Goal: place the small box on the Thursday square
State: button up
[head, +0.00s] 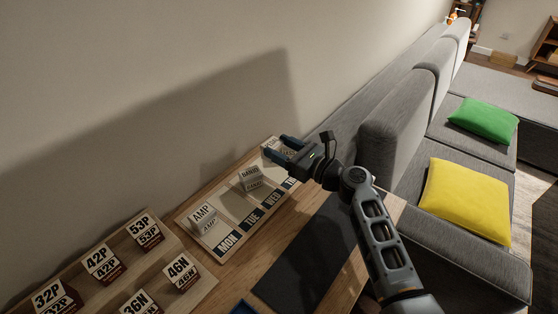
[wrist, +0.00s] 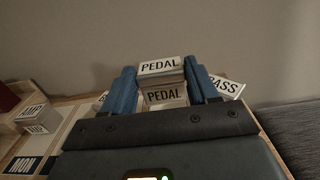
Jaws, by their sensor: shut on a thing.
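My gripper (head: 279,146) is over the far end of the day board (head: 225,220). In the wrist view its two blue fingers (wrist: 158,90) are shut on the sides of a small box (wrist: 165,96) marked PEDAL. I cannot tell whether the box touches the board. MON (head: 229,241), TUE (head: 254,217) and WED (head: 273,196) are readable in the head view. The THU label (head: 291,183) is partly cut off by my gripper, and the Thursday square is mostly hidden.
An AMP box (head: 203,220) sits on the MON column and a BANJO box (head: 250,180) on the WED column. A BASS box (wrist: 226,88) is right of the held box. A tray (head: 125,260) of numbered boxes, a dark mat (head: 305,255) and a grey sofa (head: 395,130) are nearby.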

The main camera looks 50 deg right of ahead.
jog(key=shift+w+a+f, duration=0.2)
jog(key=shift+f, duration=0.35)
notch_tip(320, 180, down, 3)
jog(key=shift+f+b, duration=0.15)
jog(key=shift+b, duration=0.2)
